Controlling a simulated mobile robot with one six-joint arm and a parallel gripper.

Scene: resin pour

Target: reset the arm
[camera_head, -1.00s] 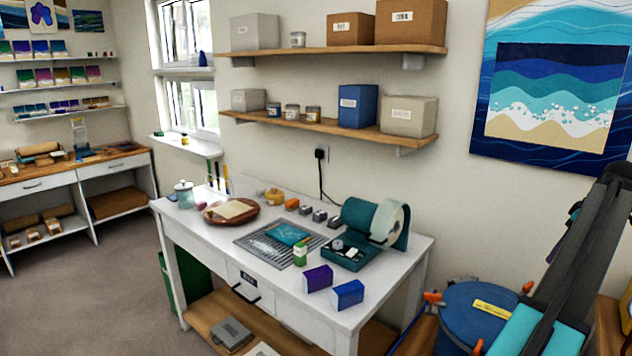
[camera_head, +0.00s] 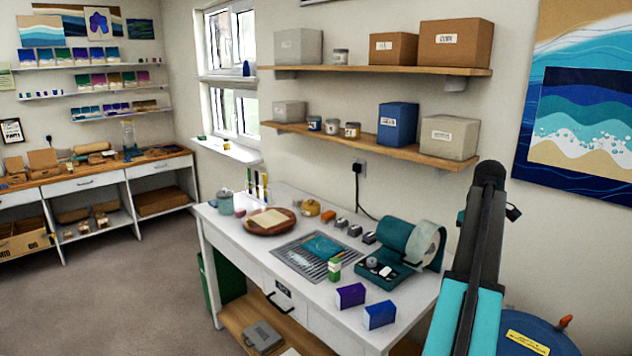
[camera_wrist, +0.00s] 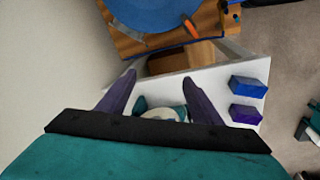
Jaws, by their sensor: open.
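My arm rises at the right of the head view, a dark link with teal panels, beside the right end of the white table (camera_head: 330,309). My gripper (camera_wrist: 158,80) shows in the wrist view with its two dark purple fingers spread apart and nothing between them. It points over the table's end, which also shows in the wrist view (camera_wrist: 172,88). In the head view the fingers cannot be made out.
A blue drum (camera_head: 540,335) stands at the lower right, close to my arm. The table holds a purple box (camera_head: 350,295), a blue box (camera_head: 380,314) and a teal roll dispenser (camera_head: 400,240). Shelves (camera_head: 390,70) hang above. Floor at left (camera_head: 120,300) is clear.

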